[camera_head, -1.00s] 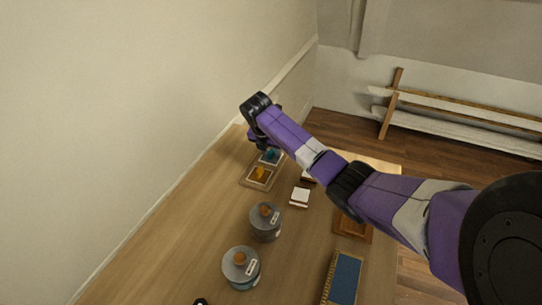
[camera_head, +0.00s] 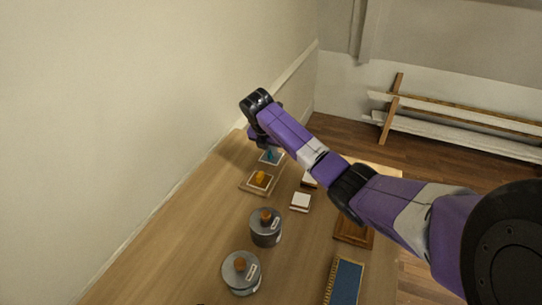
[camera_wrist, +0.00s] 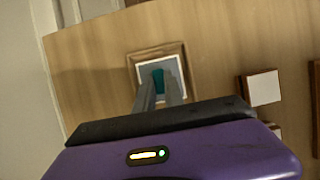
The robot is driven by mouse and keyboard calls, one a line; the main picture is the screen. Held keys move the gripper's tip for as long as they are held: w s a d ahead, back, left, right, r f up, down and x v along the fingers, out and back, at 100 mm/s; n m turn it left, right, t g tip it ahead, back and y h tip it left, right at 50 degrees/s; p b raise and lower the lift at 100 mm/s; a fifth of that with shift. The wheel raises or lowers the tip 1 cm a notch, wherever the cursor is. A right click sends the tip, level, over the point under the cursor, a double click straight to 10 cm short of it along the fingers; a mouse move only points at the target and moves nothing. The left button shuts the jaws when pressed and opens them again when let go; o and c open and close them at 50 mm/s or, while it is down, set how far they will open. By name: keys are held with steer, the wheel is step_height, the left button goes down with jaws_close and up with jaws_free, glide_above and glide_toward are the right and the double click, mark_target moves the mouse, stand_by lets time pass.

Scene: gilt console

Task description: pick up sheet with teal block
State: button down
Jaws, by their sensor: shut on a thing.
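A teal block (camera_wrist: 158,79) stands on a pale sheet (camera_wrist: 174,65) inside a brown wooden tray (camera_wrist: 184,52) in the wrist view. My gripper (camera_wrist: 157,88) is shut on the teal block, with a finger on either side of it. In the head view the teal block (camera_head: 269,155) and sheet (camera_head: 278,156) show just below my gripper, at the far end of the table near the wall. I cannot tell whether the sheet touches the tray floor. My wrist hides part of the tray.
White-topped blocks (camera_head: 300,202) are to the right. Two grey jars with orange knobs (camera_head: 265,228) (camera_head: 241,273) and a blue panel (camera_head: 345,281) are nearer. The wall runs along the left. The table's left side is clear.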

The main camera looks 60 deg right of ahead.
step_height(320, 180, up, 18)
steer(key=shift+f, duration=0.25)
steer(key=shift+s, duration=0.1)
stand_by(0.4)
